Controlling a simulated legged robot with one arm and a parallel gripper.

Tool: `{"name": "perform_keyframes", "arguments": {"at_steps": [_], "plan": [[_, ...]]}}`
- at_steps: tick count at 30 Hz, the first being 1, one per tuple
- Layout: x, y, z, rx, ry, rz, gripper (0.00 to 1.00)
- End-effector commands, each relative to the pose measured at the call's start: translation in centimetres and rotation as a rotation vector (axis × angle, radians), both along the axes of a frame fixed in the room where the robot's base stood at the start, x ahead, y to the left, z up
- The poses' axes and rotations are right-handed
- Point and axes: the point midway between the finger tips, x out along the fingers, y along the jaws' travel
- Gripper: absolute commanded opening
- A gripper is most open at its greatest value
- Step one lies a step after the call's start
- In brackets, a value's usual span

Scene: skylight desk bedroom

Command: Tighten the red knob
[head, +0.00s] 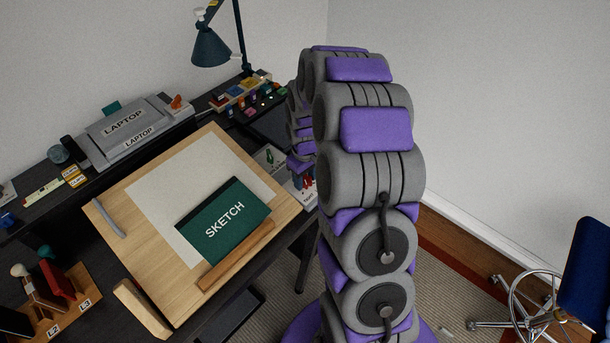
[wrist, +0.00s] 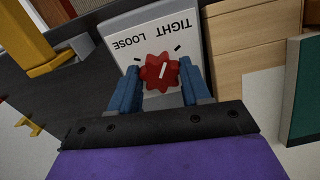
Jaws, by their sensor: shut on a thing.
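The red knob (wrist: 160,72) is star-shaped with a white pointer line and sits on a pale panel (wrist: 140,35). The panel has the words TIGHT and LOOSE, upside down in the wrist view, and a short dark mark on each side of the knob. The pointer line runs nearly upright in that view, leaning slightly right. My gripper (wrist: 160,66) is shut on the knob, with one blue finger on each side of it. In the head view my arm hides most of the gripper and panel; a small red patch shows beside the arm.
The desk holds a tilted wooden drawing board (head: 185,292) with a green sketch book (head: 222,222), a laptop box (head: 130,125) and a lamp (head: 210,48). A yellow part (wrist: 25,40) stands left of the panel in the wrist view. A chair (head: 590,270) stands at right.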

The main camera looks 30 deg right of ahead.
Motion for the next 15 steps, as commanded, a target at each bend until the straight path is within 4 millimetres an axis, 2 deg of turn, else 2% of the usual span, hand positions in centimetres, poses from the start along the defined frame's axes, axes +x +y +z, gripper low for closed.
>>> {"name": "perform_keyframes", "arguments": {"at_steps": [6,15], "plan": [[0.10,-0.07,0.20,-0.002,-0.005,-0.195,0.17],[0.13,0.00,0.14,-0.001,-0.005,-0.396,0.17]]}}
